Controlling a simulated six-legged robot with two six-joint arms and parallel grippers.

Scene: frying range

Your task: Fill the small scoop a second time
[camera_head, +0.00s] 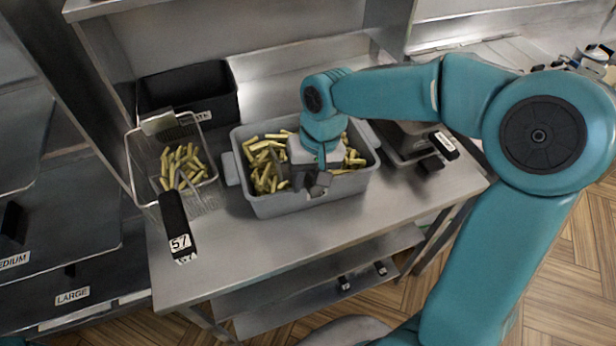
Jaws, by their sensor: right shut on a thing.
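A grey tub (305,203) of cut yellow fries (265,165) stands on the steel bench. My right gripper (316,181) reaches down over the middle of the tub and is shut, its jaws low by the front rim. The small scoop in it is mostly hidden by the gripper and wrist; a dull grey part shows among the fries, and I cannot tell how full it is. A wire fry basket (137,165) with some fries in it stands left of the tub, its black handle marked 57 pointing forward. My left gripper is not in view.
A black bin (188,90) stands behind the basket. Dark trays with black-handled, labelled items (444,146) lie right of the tub. The steel bench (240,245) is clear in front. Dark drawers marked LARGE and MEDIUM (70,260) stand at left.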

